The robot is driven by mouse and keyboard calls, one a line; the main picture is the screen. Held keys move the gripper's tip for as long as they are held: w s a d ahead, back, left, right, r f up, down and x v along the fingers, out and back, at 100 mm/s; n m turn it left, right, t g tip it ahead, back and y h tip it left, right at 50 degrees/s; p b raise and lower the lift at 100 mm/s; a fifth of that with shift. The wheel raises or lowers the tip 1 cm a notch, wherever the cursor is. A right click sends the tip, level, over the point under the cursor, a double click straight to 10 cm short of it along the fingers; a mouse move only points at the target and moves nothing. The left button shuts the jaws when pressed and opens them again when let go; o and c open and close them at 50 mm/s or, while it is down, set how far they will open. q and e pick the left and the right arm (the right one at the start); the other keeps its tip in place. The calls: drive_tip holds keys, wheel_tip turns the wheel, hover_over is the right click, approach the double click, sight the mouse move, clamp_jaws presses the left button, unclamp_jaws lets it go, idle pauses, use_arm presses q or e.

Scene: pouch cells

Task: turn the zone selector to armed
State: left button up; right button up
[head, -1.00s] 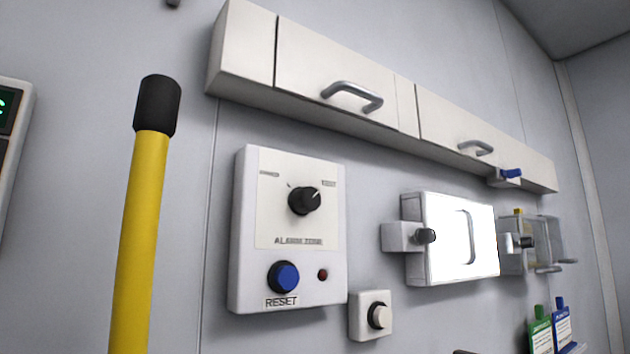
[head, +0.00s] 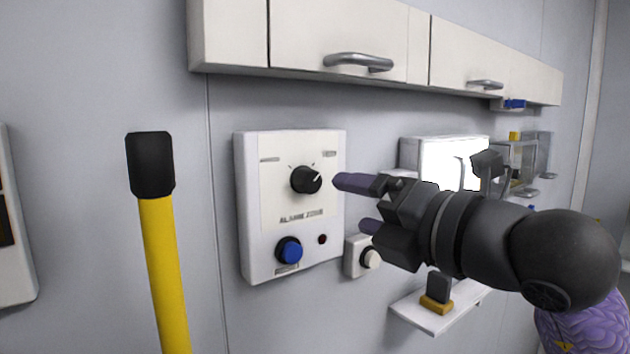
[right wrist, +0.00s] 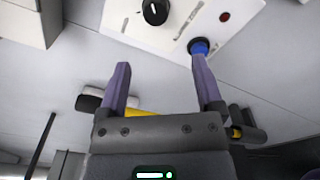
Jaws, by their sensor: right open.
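The zone selector is a black round knob (head: 306,180) with a white pointer line, on a white alarm zone panel (head: 254,230) on the wall. Its pointer is turned toward the upper right label; the label words are too small to read. My right gripper (head: 357,204) is open and empty, just right of the panel, its fingers pointing at it and apart from the knob. In the right wrist view the knob (right wrist: 155,12) is at the top edge, beyond the two open fingers (right wrist: 160,75). My left gripper is not in view.
A blue reset button (head: 289,250) and a small dark red lamp (head: 322,239) are below the knob. A white box with a round button (head: 370,258) is at the panel's lower right. Cabinets (head: 330,30) hang above. A yellow pole (head: 165,270) with a black top stands at left.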

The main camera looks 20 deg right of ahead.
sight(313, 184)
drive_tip(key=shift+t+h, duration=0.3)
drive_tip(key=shift+t, duration=0.1)
drive_tip(key=p+x, duration=0.1)
drive_tip(key=x, duration=0.2)
drive_tip(key=p+x, duration=0.1)
drive_tip(key=x, duration=0.1)
drive_tip(key=r+p+x, duration=0.1)
drive_tip(key=p+x, duration=0.1)
drive_tip(key=x, duration=0.1)
drive_tip(key=shift+w, duration=0.4)
drive_tip(key=shift+w+a+f, duration=0.1)
drive_tip(key=shift+w+f, duration=0.05)
drive_tip(key=shift+w, duration=0.3)
clamp_jaws()
